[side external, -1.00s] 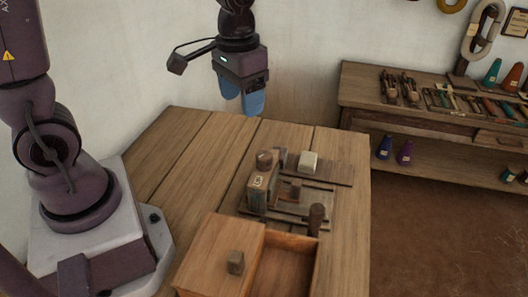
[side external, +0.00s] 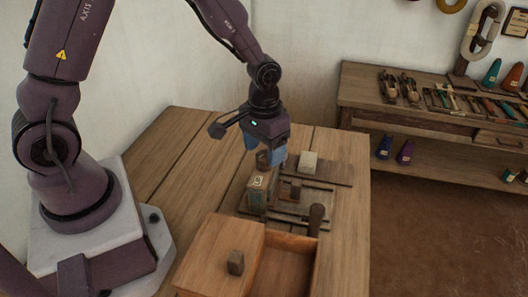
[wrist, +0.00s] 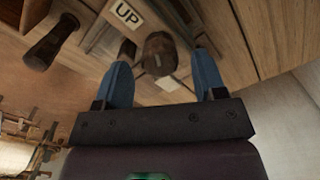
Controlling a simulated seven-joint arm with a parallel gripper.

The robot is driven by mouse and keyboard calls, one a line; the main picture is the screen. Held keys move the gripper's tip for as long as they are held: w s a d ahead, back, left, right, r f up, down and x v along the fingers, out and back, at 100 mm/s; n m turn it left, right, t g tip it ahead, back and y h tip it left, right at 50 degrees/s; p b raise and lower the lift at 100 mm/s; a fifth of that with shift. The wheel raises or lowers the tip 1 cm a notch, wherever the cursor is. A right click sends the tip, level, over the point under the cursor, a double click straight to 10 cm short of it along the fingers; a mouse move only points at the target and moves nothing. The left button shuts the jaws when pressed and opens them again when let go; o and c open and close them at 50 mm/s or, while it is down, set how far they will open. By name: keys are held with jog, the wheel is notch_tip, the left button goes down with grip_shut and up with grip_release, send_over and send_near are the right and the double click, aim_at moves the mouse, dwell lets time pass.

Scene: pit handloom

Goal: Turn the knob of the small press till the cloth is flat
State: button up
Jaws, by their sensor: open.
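The small press (side external: 257,196) stands on the wooden table, with a pale label on its front; in the wrist view the label (wrist: 126,14) reads "UP". Its round brown knob (side external: 262,160) is on top and partly covered by my gripper (side external: 265,150). In the wrist view the knob (wrist: 160,52) lies between the two blue fingers of my gripper (wrist: 163,75), with a gap on each side. The gripper is open and holds nothing. I cannot make out the cloth or tell whether it is flat.
A pale block (side external: 308,161) sits on a dark board behind the press. A dark upright handle (side external: 316,218) stands at the front right. An open wooden box (side external: 210,248) with a small block (side external: 235,262) on its cover is in front. A tool bench (side external: 440,115) stands apart, right.

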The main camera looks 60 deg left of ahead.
aim_at(264, 154)
jog(key=shift+f, duration=0.75)
jog(key=c, duration=0.9)
jog(key=m, duration=0.5)
jog(key=o, duration=0.9)
notch_tip(264, 154, up, 13)
